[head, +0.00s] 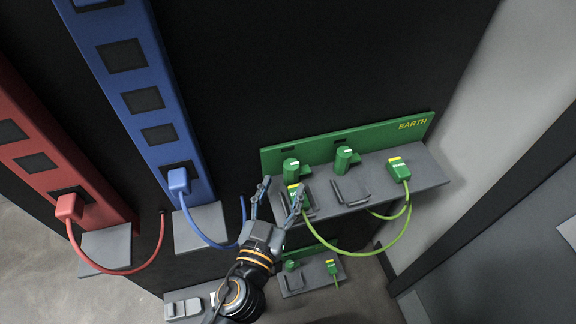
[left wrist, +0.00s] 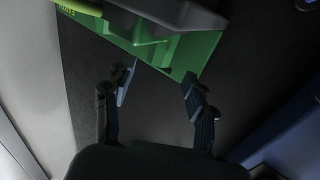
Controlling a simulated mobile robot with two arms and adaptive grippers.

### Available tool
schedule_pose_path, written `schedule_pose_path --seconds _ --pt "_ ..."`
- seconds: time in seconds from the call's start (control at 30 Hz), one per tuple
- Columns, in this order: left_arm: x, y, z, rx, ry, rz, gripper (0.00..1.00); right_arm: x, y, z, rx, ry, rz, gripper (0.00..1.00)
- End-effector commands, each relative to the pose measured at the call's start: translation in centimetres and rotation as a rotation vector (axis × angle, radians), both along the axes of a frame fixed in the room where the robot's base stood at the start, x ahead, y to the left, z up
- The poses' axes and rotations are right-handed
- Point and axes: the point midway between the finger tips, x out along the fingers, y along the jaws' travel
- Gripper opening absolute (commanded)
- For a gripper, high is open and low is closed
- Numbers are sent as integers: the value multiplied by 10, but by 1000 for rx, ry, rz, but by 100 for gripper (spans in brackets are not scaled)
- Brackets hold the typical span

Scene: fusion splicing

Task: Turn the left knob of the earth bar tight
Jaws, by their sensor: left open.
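The green earth bar (head: 318,153), marked EARTH, is fixed to a dark wall above a grey shelf. Its left knob (head: 291,167) is a green upright cylinder with a pale mark on top. A similar right knob (head: 344,158) stands further right. My left gripper (head: 282,188) is open and empty. Its fingertips are near the left end of the bar, just below the left knob in the picture, apparently not touching it. In the left wrist view, the open fingers (left wrist: 158,88) point towards green bar parts (left wrist: 170,48); the left knob cannot be made out there.
A green plug (head: 293,192) is close to my right-hand finger; another plug (head: 399,168) with a green cable (head: 400,232) is at the shelf's right. Blue (head: 141,88) and red (head: 48,143) bars with cables stand left. A lower green unit (head: 310,273) is below.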

Motion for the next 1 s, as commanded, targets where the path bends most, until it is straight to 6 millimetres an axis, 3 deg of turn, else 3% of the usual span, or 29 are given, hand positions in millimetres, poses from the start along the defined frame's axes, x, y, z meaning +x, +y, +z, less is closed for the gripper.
schedule_pose_path --seconds 0.1,0.3,0.67,0.93,1.0 --pt "20 -6 4 1 -2 0 56 0 -3 12 -4 -1 -1 56" --pt "39 -11 1 -1 0 0 56 1 -6 17 -7 -1 -3 56" --pt "43 -12 -1 -1 1 0 56 2 -6 17 -7 -3 -3 56" --pt "43 -12 0 -1 0 0 3 2 -6 17 -7 -4 -3 56" --pt "43 -12 0 -1 0 0 2 2 -6 17 -6 -3 -2 56"
